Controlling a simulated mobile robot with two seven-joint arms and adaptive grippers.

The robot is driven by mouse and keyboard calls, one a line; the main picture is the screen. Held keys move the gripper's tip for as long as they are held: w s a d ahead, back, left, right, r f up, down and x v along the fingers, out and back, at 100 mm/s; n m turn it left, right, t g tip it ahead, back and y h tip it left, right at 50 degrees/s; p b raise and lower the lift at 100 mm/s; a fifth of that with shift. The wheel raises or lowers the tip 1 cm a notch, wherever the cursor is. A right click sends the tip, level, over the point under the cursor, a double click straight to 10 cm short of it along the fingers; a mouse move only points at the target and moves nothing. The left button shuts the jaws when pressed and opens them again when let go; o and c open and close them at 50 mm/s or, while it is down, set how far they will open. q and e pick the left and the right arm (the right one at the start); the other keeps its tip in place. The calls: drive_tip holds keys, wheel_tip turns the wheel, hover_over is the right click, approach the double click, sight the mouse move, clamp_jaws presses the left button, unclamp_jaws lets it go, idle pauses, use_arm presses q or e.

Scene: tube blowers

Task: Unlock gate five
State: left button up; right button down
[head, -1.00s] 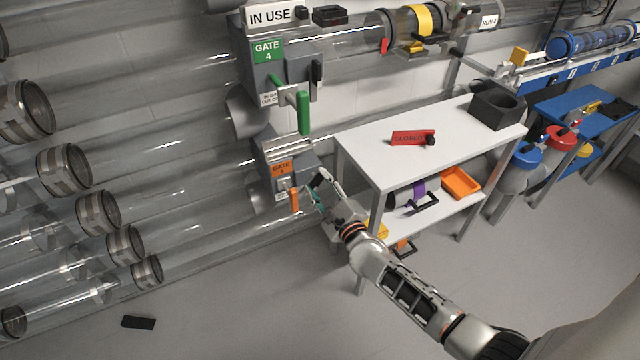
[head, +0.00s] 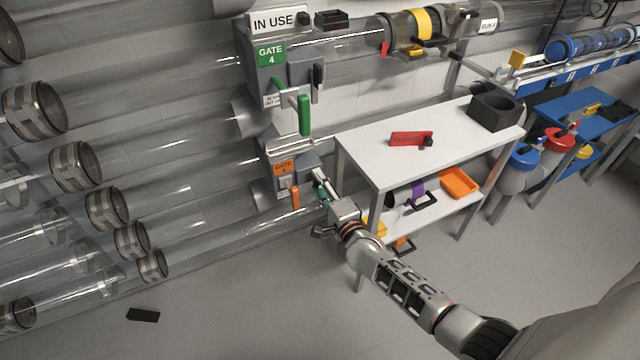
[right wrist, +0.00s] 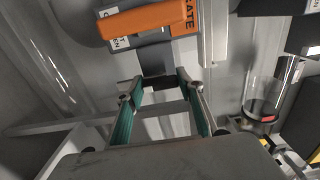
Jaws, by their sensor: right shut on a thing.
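The orange-labelled gate box (head: 281,170) stands below the green-labelled gate 4 box; its number is hard to read. An orange handle (head: 295,197) hangs at its front; this handle (right wrist: 150,17) also shows large at the top of the right wrist view. My right gripper (head: 321,187) is at the right side of this box. In the right wrist view its teal-padded fingers (right wrist: 161,88) are shut on a small black piece (right wrist: 160,82) just below the orange handle. The gripper hides much of this piece in the head view. My left gripper is not in view.
The gate 4 box (head: 262,75) with a green handle (head: 304,115) is above. A white table (head: 370,142) with a red CLOSED tag (head: 408,139) stands close to the right of my gripper. Clear tubes run left. A black block (head: 143,315) lies on the floor.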

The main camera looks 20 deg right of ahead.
idle(0.4)
drive_tip(key=c, duration=1.3)
unclamp_jaws()
drive_tip(key=s, duration=1.2)
drive_tip(key=shift+d, duration=0.25)
